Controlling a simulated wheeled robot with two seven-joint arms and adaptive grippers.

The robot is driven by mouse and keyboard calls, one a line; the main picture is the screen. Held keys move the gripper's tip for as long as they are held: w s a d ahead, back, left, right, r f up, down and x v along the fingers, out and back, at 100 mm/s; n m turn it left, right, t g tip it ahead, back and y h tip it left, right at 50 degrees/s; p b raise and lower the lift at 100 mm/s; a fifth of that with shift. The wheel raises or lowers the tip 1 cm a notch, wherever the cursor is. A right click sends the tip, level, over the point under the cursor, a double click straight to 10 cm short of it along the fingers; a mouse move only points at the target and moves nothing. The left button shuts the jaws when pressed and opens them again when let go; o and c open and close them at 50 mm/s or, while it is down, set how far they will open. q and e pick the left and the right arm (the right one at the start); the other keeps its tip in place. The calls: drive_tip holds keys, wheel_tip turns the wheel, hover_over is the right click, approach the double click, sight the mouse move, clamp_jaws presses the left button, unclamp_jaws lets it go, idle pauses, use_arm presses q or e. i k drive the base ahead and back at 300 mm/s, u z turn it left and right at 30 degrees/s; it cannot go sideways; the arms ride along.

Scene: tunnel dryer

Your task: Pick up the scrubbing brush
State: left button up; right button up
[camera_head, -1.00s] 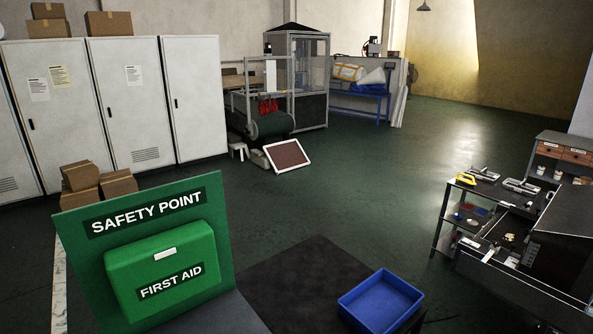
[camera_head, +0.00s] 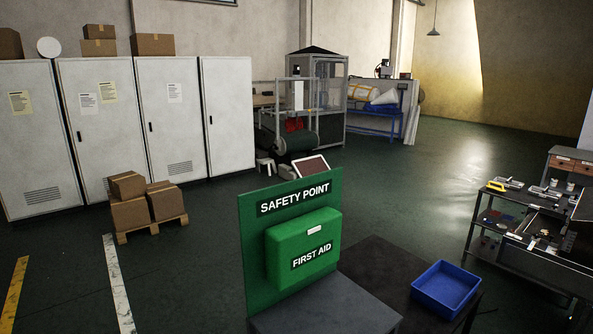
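I cannot make out a scrubbing brush for certain in the head view. A small yellow item (camera_head: 496,186) lies on the top of the metal workbench (camera_head: 487,218) at the right; it is too small to tell what it is. Other small tools and parts lie around it on the bench. Neither of my grippers is in view.
A green safety point board (camera_head: 256,245) with a first aid box (camera_head: 297,250) stands in front of me on a grey table (camera_head: 325,310). A blue bin (camera_head: 446,288) sits to its right. Boxes on a pallet (camera_head: 143,233) stand left. The floor beyond (camera_head: 400,190) is clear.

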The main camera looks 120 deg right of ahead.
sight(502, 190)
drive_tip(key=z, duration=2.55)
drive_tip(key=i, duration=4.2)
drive_tip(key=z, duration=2.6)
drive_tip(key=i, duration=3.2)
